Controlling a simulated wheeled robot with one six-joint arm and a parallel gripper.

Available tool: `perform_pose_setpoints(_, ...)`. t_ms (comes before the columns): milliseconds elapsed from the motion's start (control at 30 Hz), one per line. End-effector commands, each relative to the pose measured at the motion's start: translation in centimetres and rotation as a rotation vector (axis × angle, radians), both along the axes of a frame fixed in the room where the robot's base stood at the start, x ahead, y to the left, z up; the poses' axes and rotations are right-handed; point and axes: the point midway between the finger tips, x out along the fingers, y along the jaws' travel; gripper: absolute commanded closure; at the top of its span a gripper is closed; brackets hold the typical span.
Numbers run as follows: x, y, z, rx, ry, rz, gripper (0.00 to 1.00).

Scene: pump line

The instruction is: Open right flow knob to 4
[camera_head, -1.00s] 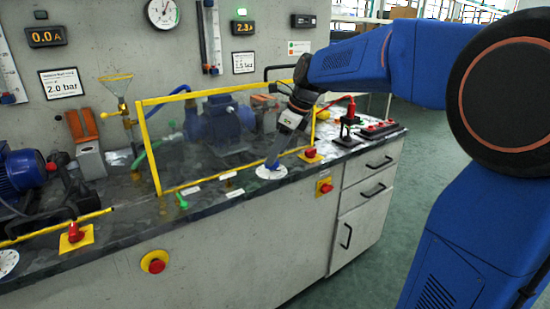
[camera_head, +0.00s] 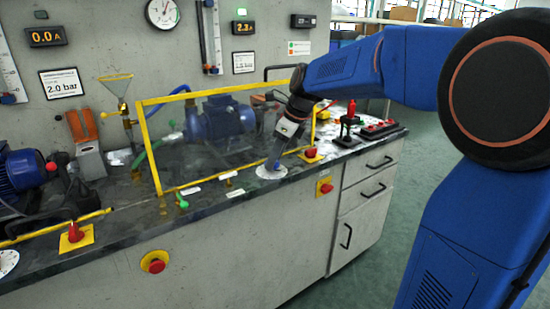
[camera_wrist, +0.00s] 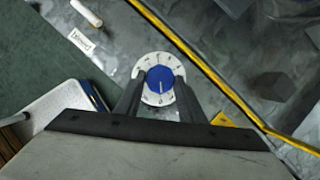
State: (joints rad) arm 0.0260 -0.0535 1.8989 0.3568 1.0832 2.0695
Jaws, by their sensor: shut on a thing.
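The right flow knob is a blue round knob (camera_wrist: 160,79) with a light pointer line, centred on a white dial plate (camera_wrist: 159,60). In the wrist view the line runs from the knob's middle toward the bottom of the picture; the dial's figures are too small to read. My gripper (camera_wrist: 160,82) has one dark finger on each side of the knob and is shut on it. In the head view my gripper (camera_head: 273,162) points down onto the white dial plate (camera_head: 270,173) at the bench's front edge, and hides the knob.
A yellow frame (camera_head: 160,160) with a clear panel stands just behind the dial, before a blue pump (camera_head: 220,120). A green valve handle (camera_head: 182,201) is on the left.

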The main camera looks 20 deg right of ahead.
Motion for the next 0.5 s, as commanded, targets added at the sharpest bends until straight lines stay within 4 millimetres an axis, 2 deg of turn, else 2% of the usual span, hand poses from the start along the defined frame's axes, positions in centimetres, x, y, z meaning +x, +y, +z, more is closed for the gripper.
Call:
perform_pose_setpoints(267,0.19,-0.16,0.01,0.000,0.000,0.102,0.86)
perform_pose_setpoints(500,0.41,-0.22,0.00,0.000,0.000,0.297,0.86)
